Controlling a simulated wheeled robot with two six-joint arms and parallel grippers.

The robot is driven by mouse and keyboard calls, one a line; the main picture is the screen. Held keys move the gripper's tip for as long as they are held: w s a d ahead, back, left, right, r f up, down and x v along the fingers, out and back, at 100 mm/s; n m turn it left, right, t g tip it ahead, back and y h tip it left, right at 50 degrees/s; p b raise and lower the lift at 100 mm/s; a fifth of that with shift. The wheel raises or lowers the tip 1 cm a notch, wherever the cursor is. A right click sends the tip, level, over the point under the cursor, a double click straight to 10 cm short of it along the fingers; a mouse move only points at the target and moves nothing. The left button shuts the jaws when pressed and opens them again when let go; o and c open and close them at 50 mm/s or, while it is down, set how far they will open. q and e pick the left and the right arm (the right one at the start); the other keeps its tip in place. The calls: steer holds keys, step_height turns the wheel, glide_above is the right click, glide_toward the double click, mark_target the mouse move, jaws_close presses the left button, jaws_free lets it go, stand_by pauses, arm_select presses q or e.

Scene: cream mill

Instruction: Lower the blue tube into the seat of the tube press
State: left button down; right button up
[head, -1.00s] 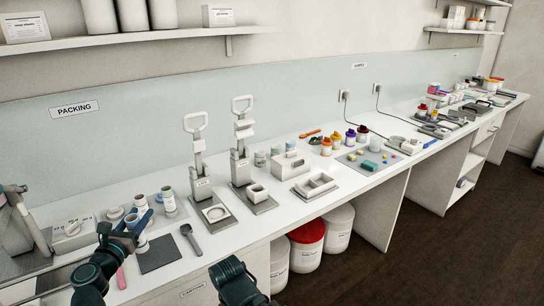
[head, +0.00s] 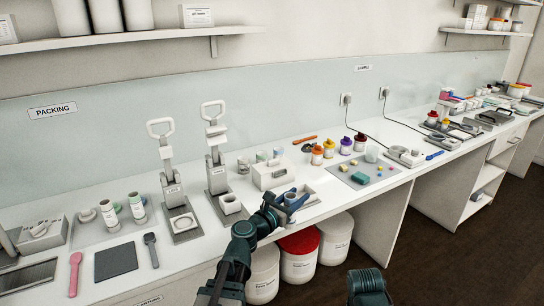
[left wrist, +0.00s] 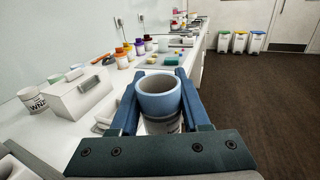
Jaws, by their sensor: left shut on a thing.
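My left gripper (head: 287,200) is shut on the blue tube (left wrist: 160,98). The tube is upright and open at the top, with a white label low on its side, between the two blue fingers in the left wrist view. In the head view the gripper is at the counter's front edge, in front of a grey tray. Two hand presses with loop handles, the left press (head: 170,180) and the right press (head: 215,160), stand to its left. The right one has a white seat block (head: 230,203) with a round opening, apart from the tube. I cannot read which is the tube press.
A white box (head: 270,175) stands just behind the left gripper. A grey mat (head: 375,183) with small blocks lies to the right. More tubes (head: 137,208), a dark square mat (head: 116,262) and a pink spoon (head: 75,272) are at the left.

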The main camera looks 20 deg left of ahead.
arm_select(q)
steer(key=w+a+n+y, duration=0.1)
steer(key=a+n+y, duration=0.1)
steer(key=a, duration=0.6)
steer(key=w+a+r+n+y+p, duration=0.1)
steer(key=w+a+n+y, duration=0.1)
steer(key=a+y, duration=0.3)
steer(key=w+a+r+n+y, duration=0.1)
steer(key=w+a+n+y, duration=0.1)
steer(key=a, duration=1)
steer(key=shift+w+n+t+y+p, duration=0.2)
steer(key=shift+n+t+y+p, duration=0.2)
steer(key=shift+y, duration=0.3)
steer(key=shift+f+b, duration=0.5)
steer(key=shift+f+b, duration=1.05)
steer(key=shift+f, duration=0.2)
steer(key=shift+f+b, duration=0.8)
steer(key=shift+b, duration=0.2)
steer(key=shift+f, duration=0.25)
